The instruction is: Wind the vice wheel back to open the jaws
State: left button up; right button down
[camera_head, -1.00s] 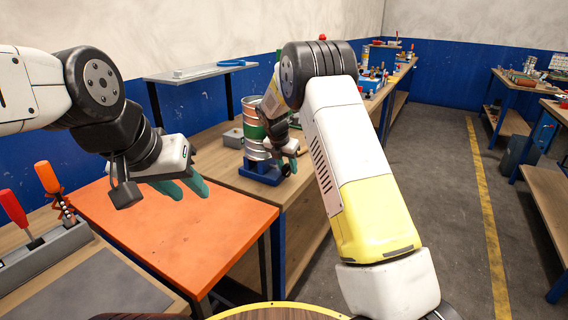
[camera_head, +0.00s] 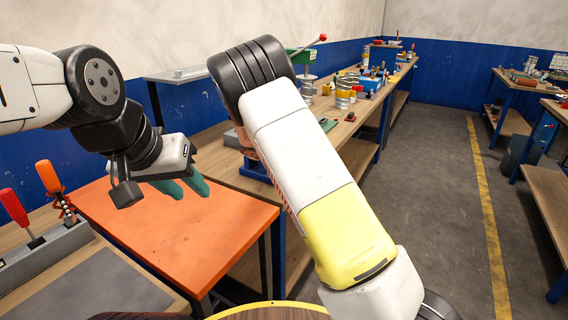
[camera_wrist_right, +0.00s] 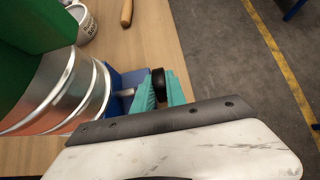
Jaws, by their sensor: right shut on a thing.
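The vice is the blue block (camera_wrist_right: 128,80) in the right wrist view, with a metal rod running to a small black wheel (camera_wrist_right: 158,80). The teal fingers of my right gripper (camera_wrist_right: 160,90) lie on both sides of the wheel and are shut on it. The banded metal duct (camera_wrist_right: 85,95) stands beside the vice at the left; the jaws cannot be seen. In the head view my right arm covers the wheel, the right gripper and most of the duct; a blue part of the vice (camera_head: 254,170) shows. My left gripper (camera_head: 184,189) is open and empty above the orange table.
The orange table (camera_head: 180,235) stands in front of the wooden bench. A wooden handle (camera_wrist_right: 127,12) and a labelled can (camera_wrist_right: 86,24) are on the bench near the duct. A grey rack with red and orange handled tools (camera_head: 45,245) is at the left.

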jog(key=shift+s+f+t+h, duration=0.1)
jog(key=shift+t+h, duration=0.2)
jog(key=c, duration=1.4)
grip_release()
jog(key=shift+o, duration=0.2)
jog(key=v, duration=0.8)
